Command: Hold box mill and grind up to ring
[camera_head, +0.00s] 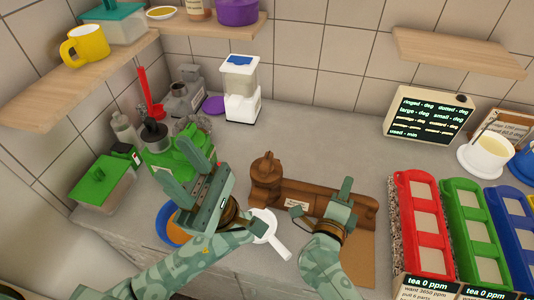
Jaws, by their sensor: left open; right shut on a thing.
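The brown box mill (266,180) stands on the counter in the middle, with a rounded knob at its left end and a long body running right. A small pale label is on its front. My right gripper (324,208) is at the mill's right part and shut on it; the exact contact is partly hidden by the hand. My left gripper (202,172) is open and empty, left of the mill, with its fingers pointing up and away. I cannot make out a ring mark on the mill.
A white handled cup (265,230) and a blue-orange bowl (166,222) lie near my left forearm. A green appliance (178,155) stands behind the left hand. Red (423,230), green and blue racks fill the right. Counter behind the mill is clear.

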